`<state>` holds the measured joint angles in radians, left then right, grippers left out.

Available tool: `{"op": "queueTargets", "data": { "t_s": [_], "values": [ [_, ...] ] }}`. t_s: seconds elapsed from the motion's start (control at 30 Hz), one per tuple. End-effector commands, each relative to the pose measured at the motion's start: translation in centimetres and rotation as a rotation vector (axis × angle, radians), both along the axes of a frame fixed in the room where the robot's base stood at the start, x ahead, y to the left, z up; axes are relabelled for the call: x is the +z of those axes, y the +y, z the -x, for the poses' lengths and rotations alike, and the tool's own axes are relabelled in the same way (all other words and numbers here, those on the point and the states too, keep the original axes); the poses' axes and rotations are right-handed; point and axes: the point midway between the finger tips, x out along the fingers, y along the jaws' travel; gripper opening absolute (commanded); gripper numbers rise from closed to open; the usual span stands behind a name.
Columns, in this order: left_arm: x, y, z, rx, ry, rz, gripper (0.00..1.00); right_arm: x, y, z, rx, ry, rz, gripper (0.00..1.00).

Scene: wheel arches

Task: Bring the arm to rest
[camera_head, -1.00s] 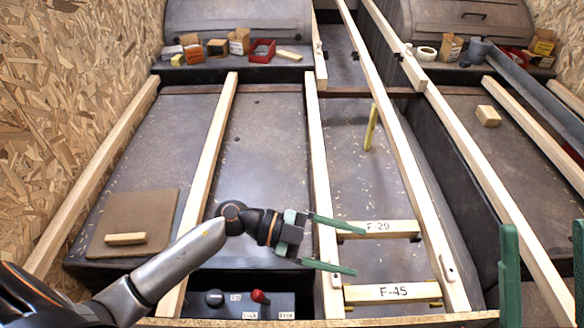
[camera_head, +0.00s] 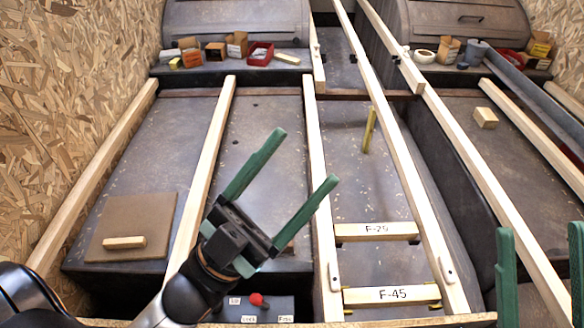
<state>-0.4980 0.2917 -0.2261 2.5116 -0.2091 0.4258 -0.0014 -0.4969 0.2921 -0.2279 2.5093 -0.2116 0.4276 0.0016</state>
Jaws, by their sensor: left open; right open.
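My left gripper (camera_head: 305,158) is open and empty, its two green fingers pointing up and to the right over the floor panel left of the middle rail. Its arm comes in from the lower left. My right gripper (camera_head: 538,240) shows at the lower right edge as two green fingers standing upright, open with nothing seen between them. The block marked F-29 (camera_head: 348,234) and the block marked F-45 (camera_head: 360,297) lie across between two long rails, right of my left gripper and apart from it.
Long wooden rails (camera_head: 210,150) run away from me. A brown board (camera_head: 110,232) with a small wood piece (camera_head: 124,242) lies at left. A yellow stick (camera_head: 369,130) stands between rails. A red knob (camera_head: 257,299) is near the front edge. Small boxes (camera_head: 237,44) stand at the back.

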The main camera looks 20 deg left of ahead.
Motion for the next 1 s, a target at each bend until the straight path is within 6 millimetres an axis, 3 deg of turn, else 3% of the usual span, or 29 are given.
{"op": "queueTargets", "data": {
  "t_s": [0.27, 0.5, 0.73, 1.0],
  "values": [
    [0.1, 0.0, -0.2, 0.000, 0.007, -0.001, 0.78, 0.0, 0.0, -0.1, 0.000, 0.011, 0.004, 0.62],
    [-0.2, 0.5, -3.4, 0.045, 0.204, -0.008, 0.78, -0.2, -0.5, -3.3, -0.047, 0.206, 0.010, 0.62],
    [-3.5, 1.5, -6.6, 0.110, 0.526, -0.019, 0.78, -3.5, -1.6, -6.6, -0.113, 0.526, 0.021, 0.62],
    [-8.6, 2.8, -7.0, 0.177, 0.904, -0.034, 0.78, -8.5, -2.9, -7.0, -0.179, 0.903, 0.035, 0.62]
  ]
}}
